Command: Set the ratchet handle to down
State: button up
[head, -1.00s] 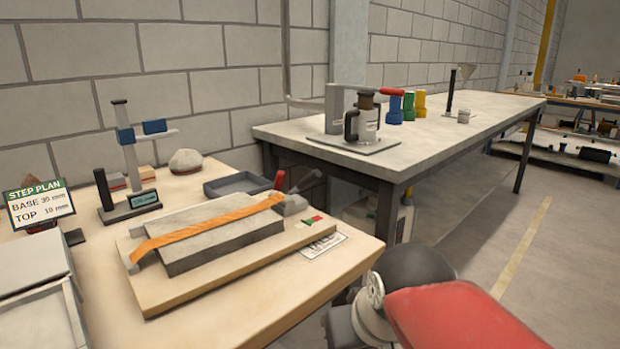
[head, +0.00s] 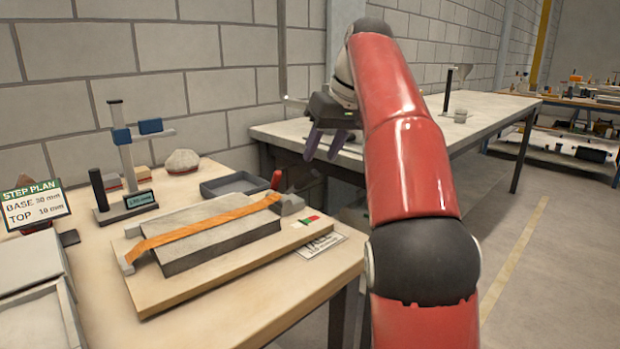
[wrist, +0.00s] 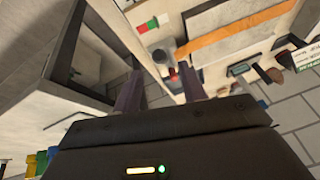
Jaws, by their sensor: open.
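The ratchet (head: 290,204) is a small grey block at the right end of the orange strap (head: 205,228). Its red-tipped handle (head: 277,179) stands up beside it, pointing up. In the wrist view the ratchet (wrist: 161,57) and the red handle tip (wrist: 173,74) lie just beyond and between my fingers. The strap runs across a grey stepped block (head: 222,241) on a wooden board (head: 165,297). My gripper (head: 325,147) is open and empty, fingers downward, up and to the right of the ratchet in the head view, apart from it.
A grey tray (head: 238,184) sits behind the ratchet. A height gauge (head: 127,160) and a step plan sign (head: 35,203) stand at the left. A second bench (head: 480,128) stands behind my arm. A small red-and-green marker (head: 307,221) is on the board's right end.

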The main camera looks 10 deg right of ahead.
aim_at(311, 177)
jog(key=b+x, duration=0.1)
jog(key=x, duration=0.6)
jog(key=shift+w+a+f, duration=0.1)
jog(key=shift+a+f, duration=0.05)
jog(key=shift+f, duration=0.15)
grip_shut()
